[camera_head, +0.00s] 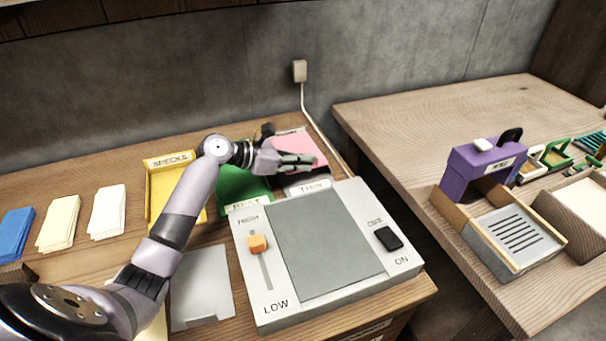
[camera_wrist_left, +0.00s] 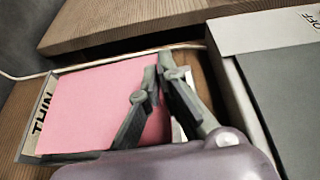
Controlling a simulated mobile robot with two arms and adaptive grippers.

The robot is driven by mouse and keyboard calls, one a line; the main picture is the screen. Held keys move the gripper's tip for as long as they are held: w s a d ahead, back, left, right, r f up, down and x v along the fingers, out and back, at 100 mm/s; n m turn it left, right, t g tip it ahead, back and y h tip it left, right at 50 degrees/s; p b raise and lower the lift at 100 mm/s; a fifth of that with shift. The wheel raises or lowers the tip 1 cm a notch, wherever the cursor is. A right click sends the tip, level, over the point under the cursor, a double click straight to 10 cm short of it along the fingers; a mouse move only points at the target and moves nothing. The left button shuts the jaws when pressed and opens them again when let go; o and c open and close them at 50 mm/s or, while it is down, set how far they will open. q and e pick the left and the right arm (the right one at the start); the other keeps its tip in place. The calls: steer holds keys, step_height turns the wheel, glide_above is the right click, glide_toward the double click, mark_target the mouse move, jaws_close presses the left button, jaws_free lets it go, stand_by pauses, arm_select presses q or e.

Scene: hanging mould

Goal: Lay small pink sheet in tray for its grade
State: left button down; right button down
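The pink sheet (camera_head: 300,147) is over the tray marked THIN (camera_head: 309,188), behind the grey-topped box. In the left wrist view the sheet (camera_wrist_left: 95,105) covers most of that tray, and the THIN label (camera_wrist_left: 42,115) shows at its left end. My left gripper (camera_head: 312,162) reaches over the tray from the left. In the left wrist view its fingertips (camera_wrist_left: 158,68) are close together at the sheet's right edge and look shut on it. Whether the sheet rests on the tray floor is hard to see. My right gripper is not in view.
A yellow SPECKS tray (camera_head: 158,205) and a green tray (camera_head: 238,186) stand left of the THIN tray. The grey-topped box (camera_head: 325,245) with an orange slider is in front. Blue (camera_head: 15,233), cream and white sheets lie at the left. A purple device (camera_head: 480,168) stands on the right table.

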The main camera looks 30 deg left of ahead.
mark_target(295, 172)
arm_select(q)
step_height(295, 172, down, 4)
steer(key=shift+f+b, duration=0.15)
steer(key=shift+b, duration=0.15)
steer(key=c, duration=1.8)
jaws_free()
steer(key=v, duration=1.2)
